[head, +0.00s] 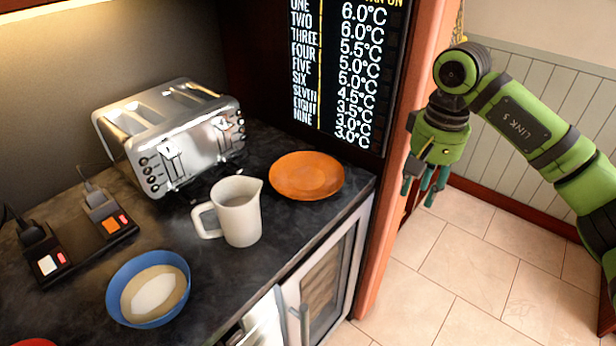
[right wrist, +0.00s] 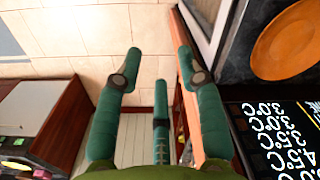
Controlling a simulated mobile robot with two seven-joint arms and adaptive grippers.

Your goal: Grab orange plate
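The orange plate (head: 306,175) lies flat on the dark counter in the head view, at the counter's right end below the temperature display. It also shows at the upper right of the right wrist view (right wrist: 289,42). My right gripper (head: 425,188) hangs right of the counter, beyond the wooden panel edge and apart from the plate. In the right wrist view its green fingers (right wrist: 158,75) are spread with nothing between them. My left gripper is not in view.
A white jug (head: 238,212) stands left of the plate, with a silver toaster (head: 172,135) behind it. A blue bowl (head: 149,287) and a power strip (head: 75,245) are further left. The wooden panel (head: 421,75) rises between my right arm and the counter. The tiled floor (head: 470,270) is clear.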

